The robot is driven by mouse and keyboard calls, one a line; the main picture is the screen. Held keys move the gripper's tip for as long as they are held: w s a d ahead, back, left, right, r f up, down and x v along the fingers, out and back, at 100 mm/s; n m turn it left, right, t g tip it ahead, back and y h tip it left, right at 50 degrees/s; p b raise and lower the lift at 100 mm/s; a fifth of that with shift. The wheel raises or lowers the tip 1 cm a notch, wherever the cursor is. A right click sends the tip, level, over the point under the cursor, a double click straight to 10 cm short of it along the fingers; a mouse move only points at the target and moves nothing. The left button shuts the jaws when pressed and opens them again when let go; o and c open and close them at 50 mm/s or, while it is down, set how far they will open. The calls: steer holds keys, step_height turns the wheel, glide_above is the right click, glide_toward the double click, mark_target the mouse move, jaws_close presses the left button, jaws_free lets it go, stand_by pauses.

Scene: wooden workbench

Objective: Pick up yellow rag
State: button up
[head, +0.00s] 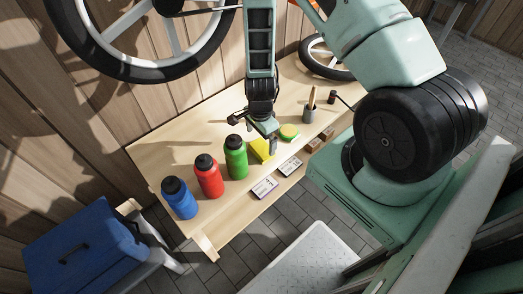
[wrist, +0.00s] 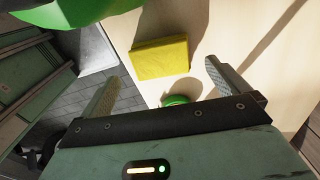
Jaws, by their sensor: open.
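The yellow rag (head: 262,149) lies flat on the wooden workbench, just right of the green bottle in the head view. In the wrist view the folded yellow rag (wrist: 160,58) is in full view, beyond the fingertips and between their lines. My gripper (head: 272,139) is above the bench close to the rag in the head view. In the wrist view my gripper (wrist: 163,84) has its two fingers spread apart with nothing between the tips. The gap in height between fingers and rag is hard to tell.
A green bottle (head: 236,157), red bottle (head: 209,177) and blue bottle (head: 179,198) stand left of the rag. A green and yellow item (head: 289,132) lies to its right. White cards (head: 264,187) lie near the front edge.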

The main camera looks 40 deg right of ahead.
mark_target(262, 147)
steer(key=shift+d+f, duration=0.15)
steer(key=shift+f, duration=1.3)
steer(key=shift+d+f, duration=0.15)
steer(key=shift+f, duration=1.3)
steer(key=c, duration=0.9)
